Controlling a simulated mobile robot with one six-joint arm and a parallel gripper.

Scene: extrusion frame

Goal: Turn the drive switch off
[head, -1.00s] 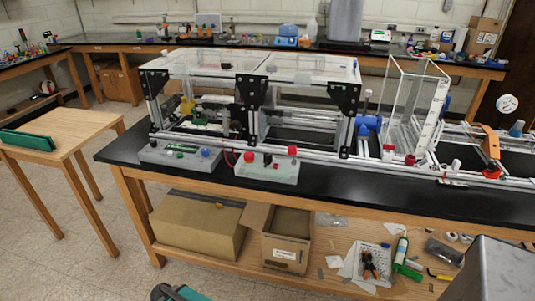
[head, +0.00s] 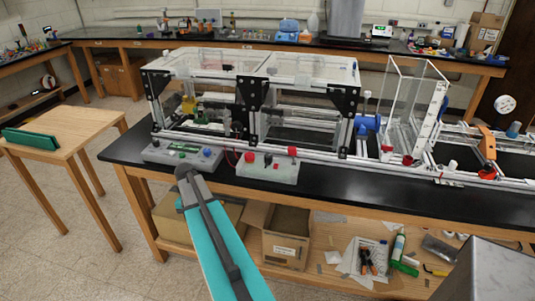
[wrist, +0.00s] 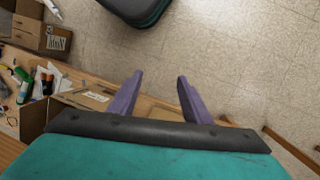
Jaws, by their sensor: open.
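Two pale control boxes sit at the front of the extrusion frame on the black bench. The left box (head: 183,152) has green and blue knobs. The right box (head: 267,167) has a red button on its left, small controls in the middle and a red part at its right corner. I cannot tell which control is the drive switch or how it is set. My gripper (wrist: 158,94) shows two purple fingers, apart and empty, above the floor and the bench's lower shelf. In the head view my teal arm rises in front of the bench; its fingers cannot be made out.
The extrusion frame (head: 250,95) with clear panels stands behind the boxes. A clear tank (head: 408,100) stands to its right. The lower shelf holds an open cardboard box (head: 285,245) and tools. A wooden table (head: 65,150) stands at left.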

